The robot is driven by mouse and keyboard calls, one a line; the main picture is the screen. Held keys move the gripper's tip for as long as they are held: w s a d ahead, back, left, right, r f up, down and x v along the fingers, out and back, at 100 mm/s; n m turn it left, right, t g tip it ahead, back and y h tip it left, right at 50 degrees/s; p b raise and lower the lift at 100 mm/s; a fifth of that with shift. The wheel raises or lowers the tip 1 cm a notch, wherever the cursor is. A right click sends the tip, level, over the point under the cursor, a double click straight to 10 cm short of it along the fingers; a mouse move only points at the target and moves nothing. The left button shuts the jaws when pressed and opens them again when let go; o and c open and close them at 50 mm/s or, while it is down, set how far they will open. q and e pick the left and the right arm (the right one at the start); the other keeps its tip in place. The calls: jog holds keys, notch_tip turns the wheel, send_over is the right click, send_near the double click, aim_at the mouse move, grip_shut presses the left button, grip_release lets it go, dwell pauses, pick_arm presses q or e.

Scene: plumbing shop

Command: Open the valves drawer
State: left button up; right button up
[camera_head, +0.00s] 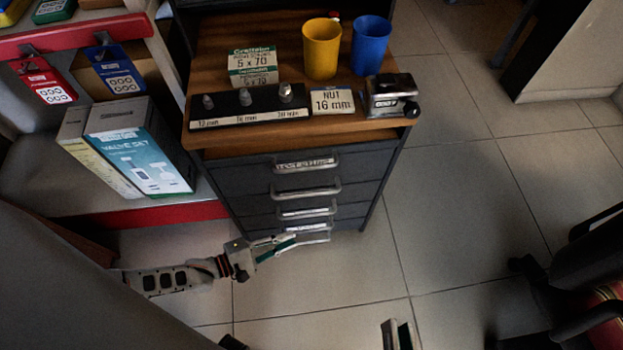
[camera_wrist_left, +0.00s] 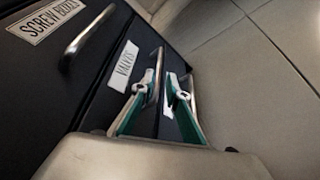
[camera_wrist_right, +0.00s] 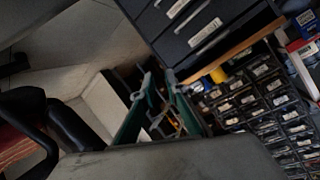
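The valves drawer (camera_wrist_left: 112,98) is a dark cabinet drawer with a white VALVES label and a metal bar handle (camera_wrist_left: 159,70). It looks closed, flush with the drawer above. My left gripper (camera_wrist_left: 160,90) is open, its green-padded fingers on either side of the handle's line; contact cannot be told. In the head view the left gripper (camera_head: 302,241) is low in front of the cabinet's bottom drawers, partly covering them. My right gripper (camera_head: 398,335) is at the bottom edge, away from the cabinet. Its fingers (camera_wrist_right: 158,80) are apart and empty in the right wrist view.
The drawer labelled SCREW BOXES (camera_wrist_left: 45,22) is above, and another handle (camera_wrist_left: 190,92) below. The wooden top (camera_head: 215,60) holds cups, boxes and a nut stand. A shelf with a valve-set box (camera_head: 140,160) stands left. A chair (camera_head: 590,290) is at right; tiled floor (camera_head: 460,210) lies between.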

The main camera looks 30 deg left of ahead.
aim_at(309, 231)
pick_arm(q)
jog(key=shift+w+d+f, duration=0.1)
jog(key=shift+w+d, duration=0.05)
jog(key=shift+w, duration=0.35)
jog(key=b+x, duration=0.1)
jog(key=x, duration=0.5)
jog(key=shift+w+d+b, duration=0.1)
jog(key=shift+d+b, duration=0.05)
jog(key=shift+b, duration=0.25)
jog(key=shift+w+d, duration=0.1)
jog(key=shift+w, duration=0.15)
pick_arm(e)
jog(key=shift+s+a+f+m, duration=0.1)
jog(key=shift+s+a+m, duration=0.15)
jog(key=shift+a+m, duration=0.75)
jog(key=shift+d, duration=0.2)
pick_arm(q)
grip_shut()
